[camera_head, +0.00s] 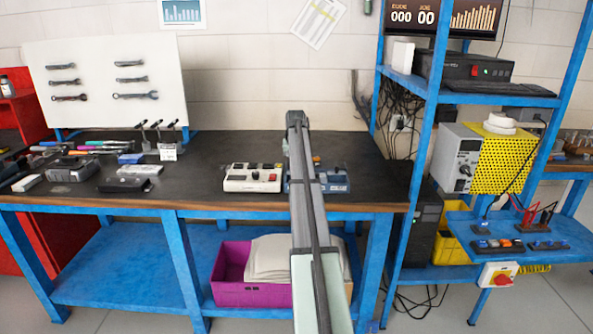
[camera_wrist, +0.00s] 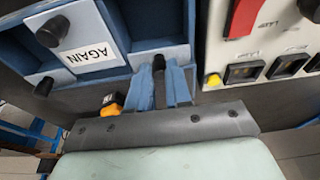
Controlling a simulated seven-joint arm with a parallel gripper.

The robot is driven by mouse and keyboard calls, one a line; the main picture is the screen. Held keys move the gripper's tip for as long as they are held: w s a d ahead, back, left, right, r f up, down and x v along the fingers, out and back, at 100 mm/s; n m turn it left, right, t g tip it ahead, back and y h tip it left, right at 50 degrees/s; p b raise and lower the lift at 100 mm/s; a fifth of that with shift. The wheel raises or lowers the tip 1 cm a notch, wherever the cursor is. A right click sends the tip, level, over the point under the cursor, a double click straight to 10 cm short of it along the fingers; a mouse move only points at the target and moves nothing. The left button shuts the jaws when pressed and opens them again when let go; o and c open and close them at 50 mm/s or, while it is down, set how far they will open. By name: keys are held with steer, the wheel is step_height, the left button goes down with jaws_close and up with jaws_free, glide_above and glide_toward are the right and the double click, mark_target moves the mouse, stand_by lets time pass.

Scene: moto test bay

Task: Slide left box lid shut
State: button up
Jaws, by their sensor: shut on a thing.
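The blue box (camera_head: 335,182) stands on the workbench, partly hidden behind my arm in the head view. My gripper (camera_wrist: 158,78) is down at the box's near edge. Its narrow dark finger lies between blue parts and ends at a small dark handle (camera_wrist: 158,62). It is shut on this handle, though the contact is mostly hidden. How far the lid is open cannot be told.
A white control box (camera_head: 252,178) with a red switch stands close by; it is at right in the wrist view (camera_wrist: 262,45). Tools and dark devices lie on the bench (camera_head: 215,150) at left. A blue shelf rack (camera_head: 417,120) stands at right.

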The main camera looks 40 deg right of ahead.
steer(key=shift+s+a, duration=2.4)
steer(key=shift+s, duration=0.05)
steer(key=o, duration=0.7)
steer(key=shift+r, duration=0.2)
step_height(320, 180, up, 7)
steer(key=shift+f, duration=0.15)
